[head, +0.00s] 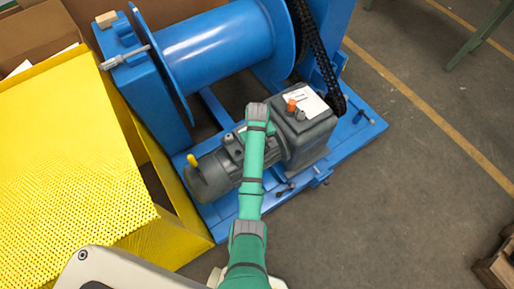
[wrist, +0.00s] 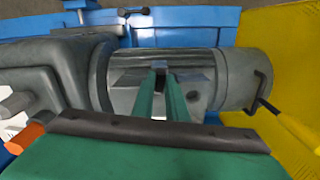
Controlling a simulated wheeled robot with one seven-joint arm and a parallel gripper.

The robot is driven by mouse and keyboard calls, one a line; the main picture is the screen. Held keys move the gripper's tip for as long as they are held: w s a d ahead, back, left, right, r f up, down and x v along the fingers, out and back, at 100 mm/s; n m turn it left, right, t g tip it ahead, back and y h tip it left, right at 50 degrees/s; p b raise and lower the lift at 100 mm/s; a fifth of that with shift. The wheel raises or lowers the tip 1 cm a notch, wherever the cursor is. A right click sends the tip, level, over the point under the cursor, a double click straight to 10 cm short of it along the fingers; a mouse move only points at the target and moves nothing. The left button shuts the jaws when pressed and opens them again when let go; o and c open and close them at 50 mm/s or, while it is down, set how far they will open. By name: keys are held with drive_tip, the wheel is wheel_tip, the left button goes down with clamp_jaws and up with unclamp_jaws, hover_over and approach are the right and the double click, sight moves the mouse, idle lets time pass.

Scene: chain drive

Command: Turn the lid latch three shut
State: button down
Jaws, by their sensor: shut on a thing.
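My gripper (wrist: 160,70) reaches down over the grey motor (wrist: 237,78) in the wrist view. Its two green fingers are close together, shut on a small grey piece (wrist: 160,66) at the middle of the motor's side. I take this piece for a lid latch, but I cannot tell which number it is or how far it is turned. The fingers hide part of the piece and the grey box part behind it. In the head view, my arm covers the middle of the motor (head: 213,172) and the fingertips are hidden.
A dark gearbox (head: 311,135) with an orange cap (head: 291,105) adjoins the motor. A yellow-tipped lever (head: 193,161) stands at the motor's other end. A blue drum (head: 218,46) and black chain (head: 319,55) lie behind. A yellow guard (head: 70,150) stands left. The right floor is mostly clear.

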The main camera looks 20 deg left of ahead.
drive_tip(key=shift+w+n, duration=0.15)
drive_tip(key=shift+n, duration=0.85)
drive_tip(key=shift+a+r, duration=0.1)
drive_tip(key=c, duration=1.8)
unclamp_jaws()
drive_tip(key=shift+o, duration=0.2)
